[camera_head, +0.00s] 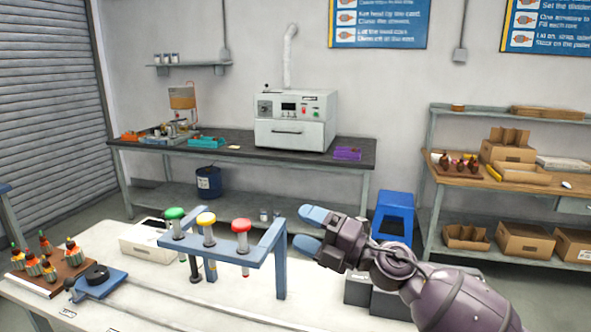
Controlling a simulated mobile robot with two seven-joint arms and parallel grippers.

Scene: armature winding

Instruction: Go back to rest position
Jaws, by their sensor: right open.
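My right gripper (310,229) comes in from the right on its purple-grey arm. Its two blue fingertips are apart, with nothing between them. It hangs over the white table (250,307), just right of a blue frame. My left gripper is not in the picture.
The blue frame (284,270) holds spools with green (174,213), yellow (206,218) and red (241,225) tops. At the left, several armatures (48,270) stand on a brown board beside a blue fixture (98,284). Grey blocks (358,288) sit under my right arm.

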